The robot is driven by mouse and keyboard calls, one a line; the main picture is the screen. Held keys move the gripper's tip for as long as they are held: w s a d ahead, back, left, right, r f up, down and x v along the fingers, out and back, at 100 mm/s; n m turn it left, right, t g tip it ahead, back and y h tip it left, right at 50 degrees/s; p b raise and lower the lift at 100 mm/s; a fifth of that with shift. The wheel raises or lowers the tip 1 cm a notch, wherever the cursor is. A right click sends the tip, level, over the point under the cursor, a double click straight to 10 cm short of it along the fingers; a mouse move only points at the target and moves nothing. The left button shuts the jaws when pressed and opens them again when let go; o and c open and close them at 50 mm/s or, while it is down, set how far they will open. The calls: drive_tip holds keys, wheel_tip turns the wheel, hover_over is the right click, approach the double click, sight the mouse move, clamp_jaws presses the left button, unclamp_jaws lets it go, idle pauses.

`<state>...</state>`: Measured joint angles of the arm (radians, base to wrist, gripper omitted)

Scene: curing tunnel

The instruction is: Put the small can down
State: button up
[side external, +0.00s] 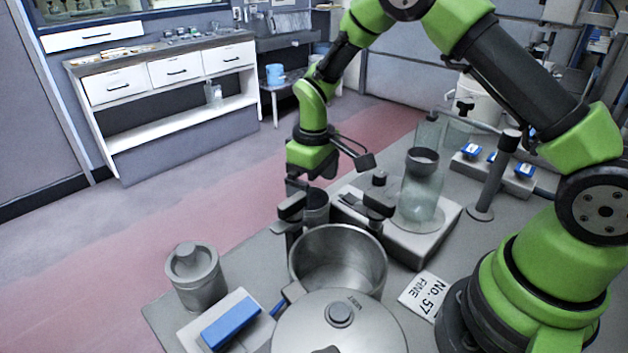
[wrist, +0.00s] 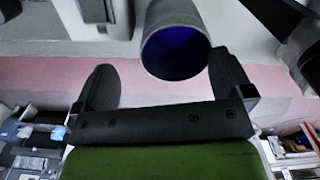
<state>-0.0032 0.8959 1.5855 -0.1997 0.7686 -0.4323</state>
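The small can (side external: 317,207) is a grey, open-topped cylinder behind the large metal pot in the side view; the pot hides its base, so I cannot tell whether it touches the bench. In the wrist view the can (wrist: 175,42) shows its open mouth and dark blue inside. My gripper (side external: 334,204) is at the can, its dark fingers spread wide. In the wrist view my gripper (wrist: 165,85) has the can between and beyond its fingertips, close to the right finger, with a clear gap at the left finger.
The open metal pot (side external: 338,262) stands just in front of my gripper. A scale (side external: 408,240) with a glass vessel (side external: 421,195) is close on the right. A lidded grey canister (side external: 195,277) stands at the left. A "No. 57 FINE" card (side external: 424,296) lies on the bench.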

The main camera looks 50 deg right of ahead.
wheel_tip(320, 180, up, 13)
drive_tip(key=s+a+r+m+t+y, duration=0.1)
drive_tip(key=s+r+m+t, duration=0.2)
drive_tip(key=s+r, duration=0.65)
drive_tip(key=s+a+m+t+y, duration=0.1)
drive_tip(key=s+m+t, duration=0.2)
drive_tip(key=s, duration=0.9)
drive_tip(key=shift+a+r+m+t, duration=0.25)
drive_tip(key=shift+a+m+t, duration=0.05)
drive_tip(key=shift+t, duration=0.3)
